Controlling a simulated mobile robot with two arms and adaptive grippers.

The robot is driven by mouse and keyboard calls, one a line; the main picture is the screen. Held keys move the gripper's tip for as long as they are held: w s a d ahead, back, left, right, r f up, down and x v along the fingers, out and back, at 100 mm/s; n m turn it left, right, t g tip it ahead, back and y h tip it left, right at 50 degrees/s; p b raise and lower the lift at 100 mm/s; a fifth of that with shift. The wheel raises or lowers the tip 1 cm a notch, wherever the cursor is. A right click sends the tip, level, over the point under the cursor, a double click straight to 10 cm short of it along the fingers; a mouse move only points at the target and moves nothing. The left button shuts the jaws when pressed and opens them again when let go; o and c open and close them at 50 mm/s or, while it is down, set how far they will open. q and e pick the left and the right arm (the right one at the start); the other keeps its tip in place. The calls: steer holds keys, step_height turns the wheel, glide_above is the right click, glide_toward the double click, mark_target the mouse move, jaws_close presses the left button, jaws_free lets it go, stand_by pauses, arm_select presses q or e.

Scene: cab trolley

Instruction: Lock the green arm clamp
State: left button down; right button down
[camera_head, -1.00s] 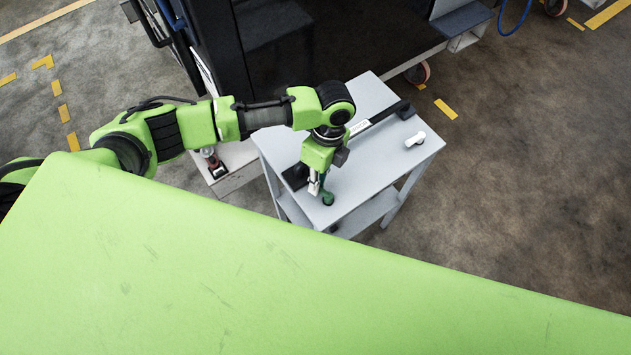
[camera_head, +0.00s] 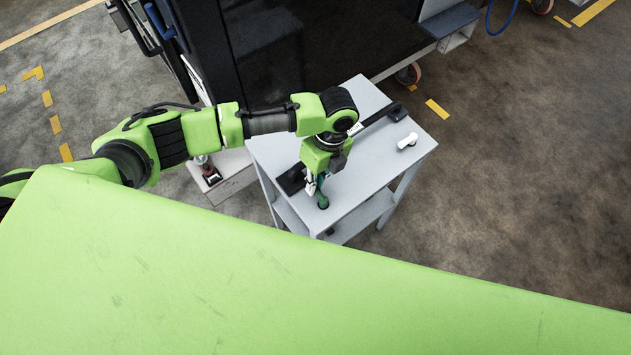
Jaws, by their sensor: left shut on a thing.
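A dark green clamp (camera_head: 322,201) stands at the near left part of the grey trolley top (camera_head: 365,190). My left gripper (camera_head: 315,187) points down at it and is shut on its upper part. The gripper and wrist hide much of the clamp, so I cannot tell the position of its lever. My right gripper is not in view.
A black bar (camera_head: 385,118) and a white handle-like part (camera_head: 408,141) lie on the trolley top. A black block (camera_head: 292,179) sits at its left edge. A dark cabinet (camera_head: 310,50) stands behind. Open floor (camera_head: 520,170) lies to the right.

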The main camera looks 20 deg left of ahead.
arm_select(q)
steer(key=shift+w+r, duration=0.1)
steer(key=c, duration=2.1)
jaws_free()
steer(key=shift+d, duration=0.1)
steer(key=r, duration=0.4)
steer(key=w+d+r, duration=0.1)
steer(key=r, duration=0.6)
steer(key=shift+w+d+r, duration=0.2)
steer(key=shift+w+r, duration=0.15)
steer(key=shift+w, duration=0.05)
